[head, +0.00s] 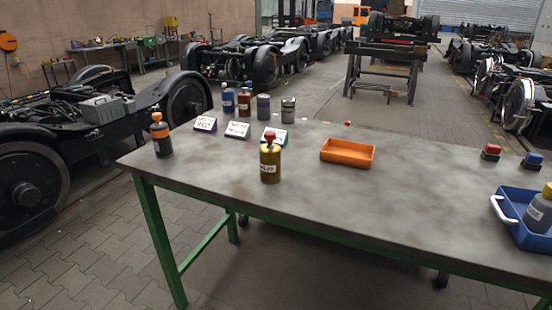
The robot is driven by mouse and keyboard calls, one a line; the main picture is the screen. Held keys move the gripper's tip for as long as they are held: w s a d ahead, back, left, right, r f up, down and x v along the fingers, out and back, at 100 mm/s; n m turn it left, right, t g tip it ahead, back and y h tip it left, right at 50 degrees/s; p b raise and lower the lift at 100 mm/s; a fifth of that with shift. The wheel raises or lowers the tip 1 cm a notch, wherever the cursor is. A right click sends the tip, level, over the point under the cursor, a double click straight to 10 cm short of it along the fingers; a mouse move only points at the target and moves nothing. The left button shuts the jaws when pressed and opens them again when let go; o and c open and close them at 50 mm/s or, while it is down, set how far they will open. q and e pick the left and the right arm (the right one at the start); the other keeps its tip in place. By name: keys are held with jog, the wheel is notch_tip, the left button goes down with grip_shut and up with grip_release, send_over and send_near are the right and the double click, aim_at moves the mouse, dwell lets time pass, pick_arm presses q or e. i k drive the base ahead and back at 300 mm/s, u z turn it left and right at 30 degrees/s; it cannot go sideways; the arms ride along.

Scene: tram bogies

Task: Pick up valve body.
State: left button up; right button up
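No part is plainly marked as the valve body, and I cannot tell which one it is. A gold cylinder (270,162) with a red top and a white label stands upright near the table's front edge. A dark cylinder (162,144) with an orange top stands at the table's left end. At the back left stand a blue (228,101), a dark red (244,106), a dark purplish (263,108) and a metallic grey cylinder (288,111). A grey cylinder (540,211) with a yellow top is in the blue tray (514,228) at right. Neither gripper is in view.
The table (400,212) has green legs. Small label stands (237,130) sit before the back cylinders. An orange tray (347,152) lies mid-table; its inside looks empty. A red-topped (491,152) and a blue-topped piece (532,160) sit at back right. Bare tabletop lies between the trays.

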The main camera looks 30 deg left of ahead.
aim_at(270, 155)
jog(key=k, duration=0.35)
jog(key=u, duration=0.6)
jog(key=i, duration=0.6)
jog(key=u, duration=0.5)
